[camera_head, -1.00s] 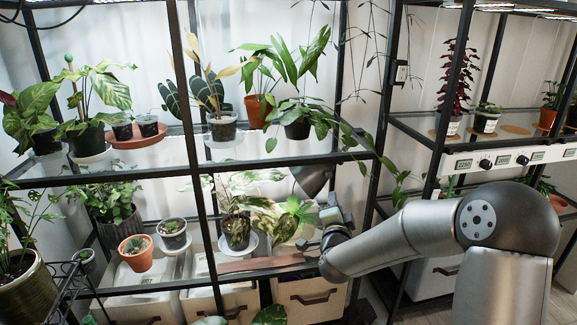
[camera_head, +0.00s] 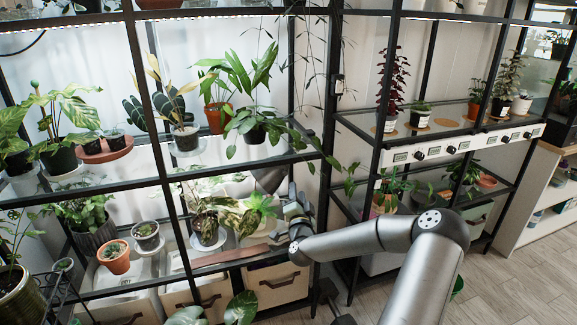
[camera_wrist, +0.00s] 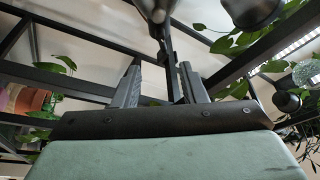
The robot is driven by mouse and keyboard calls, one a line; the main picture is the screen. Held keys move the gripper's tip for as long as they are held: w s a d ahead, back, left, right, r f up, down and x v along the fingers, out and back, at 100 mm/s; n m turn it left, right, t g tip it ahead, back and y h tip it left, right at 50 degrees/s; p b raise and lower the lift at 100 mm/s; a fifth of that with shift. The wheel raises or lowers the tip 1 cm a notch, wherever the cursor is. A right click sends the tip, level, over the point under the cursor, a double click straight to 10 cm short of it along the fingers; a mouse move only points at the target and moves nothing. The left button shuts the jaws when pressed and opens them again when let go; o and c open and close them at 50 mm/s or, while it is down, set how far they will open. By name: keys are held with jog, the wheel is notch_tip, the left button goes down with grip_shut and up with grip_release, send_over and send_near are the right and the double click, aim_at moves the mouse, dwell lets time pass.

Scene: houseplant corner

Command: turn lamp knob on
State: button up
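A dark grey lamp shade (camera_head: 270,180) hangs under the middle shelf at the right end of the left rack, above a variegated plant. A metallic rounded part, likely this lamp, shows at the top of the wrist view (camera_wrist: 250,8). My gripper (camera_head: 296,212) is beside the rack's right post, just right of and below the lamp. In the wrist view, my gripper (camera_wrist: 158,75) has its two fingers apart, with a dark bar visible between them. I cannot tell whether the fingers touch anything. The lamp's knob cannot be made out clearly.
A white control panel (camera_head: 470,142) with several dark knobs and small displays runs along the right rack's shelf. Potted plants crowd the shelves. A leafy plant (camera_head: 255,210) stands close left of my gripper. Open wooden floor (camera_head: 520,280) lies at the lower right.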

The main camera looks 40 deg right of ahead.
jog(key=x, duration=1.3)
jog(key=shift+w, duration=0.35)
jog(key=shift+r, duration=0.1)
jog(key=shift+c, duration=0.4)
